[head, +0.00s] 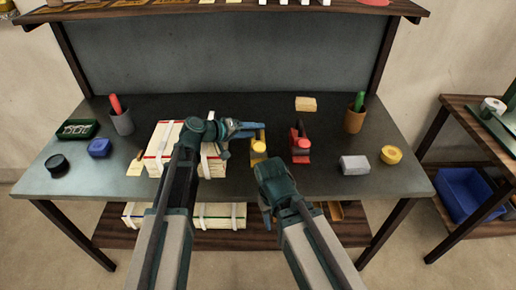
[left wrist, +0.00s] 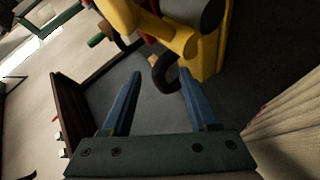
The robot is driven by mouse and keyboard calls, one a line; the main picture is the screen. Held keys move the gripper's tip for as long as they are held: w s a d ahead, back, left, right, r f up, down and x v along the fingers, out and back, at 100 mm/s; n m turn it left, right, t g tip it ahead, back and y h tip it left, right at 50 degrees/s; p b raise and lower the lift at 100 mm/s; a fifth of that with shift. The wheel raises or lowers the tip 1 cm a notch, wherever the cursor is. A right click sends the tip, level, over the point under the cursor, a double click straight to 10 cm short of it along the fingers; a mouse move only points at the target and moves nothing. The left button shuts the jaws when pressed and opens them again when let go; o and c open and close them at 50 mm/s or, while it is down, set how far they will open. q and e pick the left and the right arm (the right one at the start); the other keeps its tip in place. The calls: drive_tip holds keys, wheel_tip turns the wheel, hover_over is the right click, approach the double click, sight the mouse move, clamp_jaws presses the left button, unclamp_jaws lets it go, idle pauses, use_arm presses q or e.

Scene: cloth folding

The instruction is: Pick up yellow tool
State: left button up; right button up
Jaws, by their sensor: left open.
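My left gripper (head: 258,129) reaches in above the table beside the tool, pointing right. In the left wrist view my left gripper (left wrist: 160,76) has its two blue fingers apart with nothing held between them. The yellow tool (left wrist: 208,48) fills the upper middle there, just past the fingertips, with a dark curved part near the gap. Contact with the fingers cannot be told. My right gripper (head: 266,212) hangs at the table's front edge, mostly hidden by its own wrist.
A red tool (head: 300,143) stands right of the yellow one. A grey block (head: 354,165), a yellow tape roll (head: 391,155) and a brown cup (head: 355,119) are at right.

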use_arm(q)
clamp_jaws()
drive_tip(key=shift+r, duration=0.1)
idle(1.3)
